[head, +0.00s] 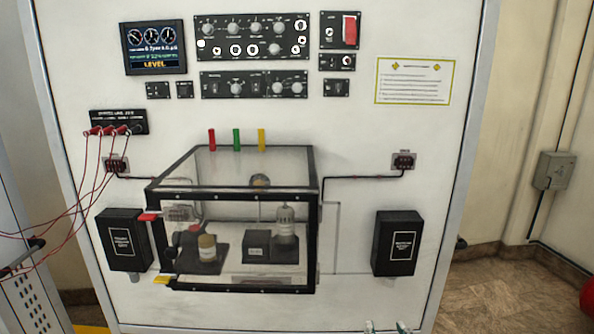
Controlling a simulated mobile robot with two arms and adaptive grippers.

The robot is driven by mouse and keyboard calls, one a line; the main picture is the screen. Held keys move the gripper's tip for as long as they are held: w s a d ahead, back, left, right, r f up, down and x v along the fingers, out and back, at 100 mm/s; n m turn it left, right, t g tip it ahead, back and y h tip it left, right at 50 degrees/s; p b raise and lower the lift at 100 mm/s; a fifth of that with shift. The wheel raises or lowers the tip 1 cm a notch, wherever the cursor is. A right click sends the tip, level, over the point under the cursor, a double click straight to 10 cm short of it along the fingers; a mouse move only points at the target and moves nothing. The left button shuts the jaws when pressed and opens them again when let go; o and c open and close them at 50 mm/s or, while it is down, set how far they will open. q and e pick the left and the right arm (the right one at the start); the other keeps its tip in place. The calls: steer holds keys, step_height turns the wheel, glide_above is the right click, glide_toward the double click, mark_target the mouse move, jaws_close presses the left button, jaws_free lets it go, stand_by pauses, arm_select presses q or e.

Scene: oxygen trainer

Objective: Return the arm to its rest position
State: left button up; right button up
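Only the tips of a gripper, apparently my right one (386,327), show at the bottom edge, right of centre. The two tips stand apart with the white panel visible between them, and nothing shows held there. The rest of that gripper and its arm are below the picture. My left gripper and arm are not in view. The tips are below and to the right of the clear chamber (250,200), and apart from it in the picture.
The white trainer panel (350,130) carries a gauge screen (155,48), switch panels (253,37) and two black boxes (397,243) (124,240). Red cables (85,190) hang at the left. A red object (588,298) stands at the right edge. Floor (500,295) shows at lower right.

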steer(key=s+d+f+g, duration=0.2)
steer(key=s+f+g, duration=0.4)
steer(key=s+f, duration=0.55)
steer(key=s+d+f+g, duration=0.2)
steer(key=s+f+g, duration=0.4)
steer(key=s+f, duration=0.55)
steer(key=s+f+g, duration=0.1)
steer(key=s+f, duration=0.1)
steer(key=f, duration=1)
steer(key=s+f, duration=0.2)
steer(key=f, duration=1.1)
steer(key=s+d+f+g, duration=0.1)
steer(key=s+d+f, duration=0.2)
steer(key=s+f, duration=1.1)
steer(key=shift+s+f+n, duration=0.15)
steer(key=shift+s+n, duration=0.15)
steer(key=shift+s, duration=0.5)
